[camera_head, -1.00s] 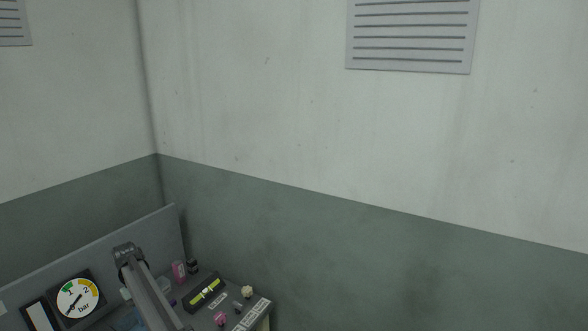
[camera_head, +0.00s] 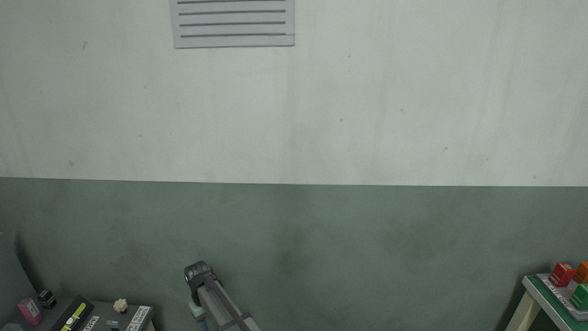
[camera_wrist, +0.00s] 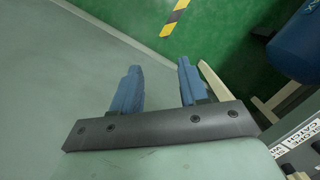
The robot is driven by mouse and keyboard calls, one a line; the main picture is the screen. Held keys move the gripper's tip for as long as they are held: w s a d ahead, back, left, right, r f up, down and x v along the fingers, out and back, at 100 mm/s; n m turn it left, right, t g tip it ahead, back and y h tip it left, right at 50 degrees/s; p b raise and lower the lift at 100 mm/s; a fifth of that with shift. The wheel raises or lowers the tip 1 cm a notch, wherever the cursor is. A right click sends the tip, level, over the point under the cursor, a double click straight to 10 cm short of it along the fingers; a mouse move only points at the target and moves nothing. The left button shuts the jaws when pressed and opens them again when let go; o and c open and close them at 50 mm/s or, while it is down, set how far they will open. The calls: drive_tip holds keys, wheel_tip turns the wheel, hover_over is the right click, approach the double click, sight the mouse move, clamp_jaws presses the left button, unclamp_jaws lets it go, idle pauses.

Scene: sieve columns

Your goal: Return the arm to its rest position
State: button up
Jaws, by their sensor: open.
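My gripper (camera_wrist: 157,90) shows in the wrist view with its two blue fingers apart and nothing between them. It hangs over a green floor (camera_wrist: 150,22) and a pale grey-green wall surface (camera_wrist: 45,70). In the head view my grey arm (camera_head: 222,303) rises from the bottom edge, left of the middle, in front of the wall. The gripper itself cannot be made out clearly there.
A bench (camera_head: 142,322) with a level, a pink container (camera_head: 30,312) and small items is at lower left. A table (camera_head: 540,290) with red, orange and green blocks is at lower right. In the wrist view a blue cylinder (camera_wrist: 295,45) and labelled grey box (camera_wrist: 300,125) are at right.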

drive_tip(key=s+d+f+m+y, duration=0.1)
drive_tip(key=d+m, duration=0.1)
drive_tip(key=d, duration=1.1)
drive_tip(key=d+f+m, duration=0.2)
drive_tip(key=d, duration=1)
drive_tip(key=s+d+m, duration=0.1)
drive_tip(key=s+d, duration=0.2)
drive_tip(key=d, duration=0.4)
drive_tip(key=s+d+m+t, duration=0.1)
drive_tip(key=s+d+m, duration=0.15)
drive_tip(key=d, duration=0.45)
drive_tip(key=s+d+m, duration=0.1)
drive_tip(key=s+d, duration=0.3)
drive_tip(key=d, duration=0.3)
drive_tip(key=s+f+g, duration=0.3)
drive_tip(key=s+f, duration=0.7)
drive_tip(key=s, duration=0.4)
drive_tip(key=s+f+g, duration=0.3)
drive_tip(key=s+f, duration=0.8)
drive_tip(key=s, duration=0.4)
drive_tip(key=shift+s+f, duration=0.2)
drive_tip(key=shift+s, duration=0.05)
drive_tip(key=shift+d, duration=0.1)
